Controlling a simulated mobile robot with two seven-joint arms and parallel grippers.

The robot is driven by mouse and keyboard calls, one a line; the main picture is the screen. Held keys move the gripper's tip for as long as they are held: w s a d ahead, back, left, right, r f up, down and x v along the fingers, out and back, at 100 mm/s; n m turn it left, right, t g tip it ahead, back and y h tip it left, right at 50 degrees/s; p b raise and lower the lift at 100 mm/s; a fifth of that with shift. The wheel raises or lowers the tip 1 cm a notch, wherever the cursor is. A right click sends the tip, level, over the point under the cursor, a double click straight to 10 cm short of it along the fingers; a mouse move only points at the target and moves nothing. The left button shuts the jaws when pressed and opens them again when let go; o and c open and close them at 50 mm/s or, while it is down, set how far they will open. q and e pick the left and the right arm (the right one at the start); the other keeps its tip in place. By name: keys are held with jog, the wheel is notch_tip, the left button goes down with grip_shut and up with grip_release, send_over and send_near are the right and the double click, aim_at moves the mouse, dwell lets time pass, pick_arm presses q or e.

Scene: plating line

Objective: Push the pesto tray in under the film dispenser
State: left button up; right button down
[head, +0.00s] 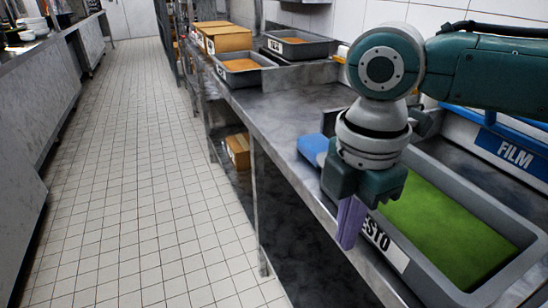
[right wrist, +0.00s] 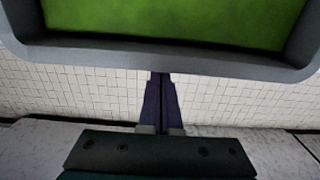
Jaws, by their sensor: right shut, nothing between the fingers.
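The pesto tray (head: 428,282) is a grey tray of green pesto at the right of the head view, with a white label on its near wall. Its rim (right wrist: 230,63) and pesto fill the top of the right wrist view. The film dispenser (head: 515,152), blue with a FILM label, is beyond the tray at the right edge. My right gripper (head: 349,224) is shut and empty, its purple fingers pointing down by the tray's near wall, partly covering the label. Whether they touch the wall, I cannot tell. My left gripper is not in view.
A blue object (head: 312,147) lies on the steel bench (head: 285,108) beside my gripper. Farther along are two grey trays with orange contents (head: 242,66) and a cardboard box (head: 226,38). The tiled aisle (head: 140,170) on the left is clear.

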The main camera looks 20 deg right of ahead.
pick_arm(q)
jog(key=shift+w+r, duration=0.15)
pick_arm(e)
jog(key=shift+w+d, duration=0.1)
jog(key=shift+d, duration=1.05)
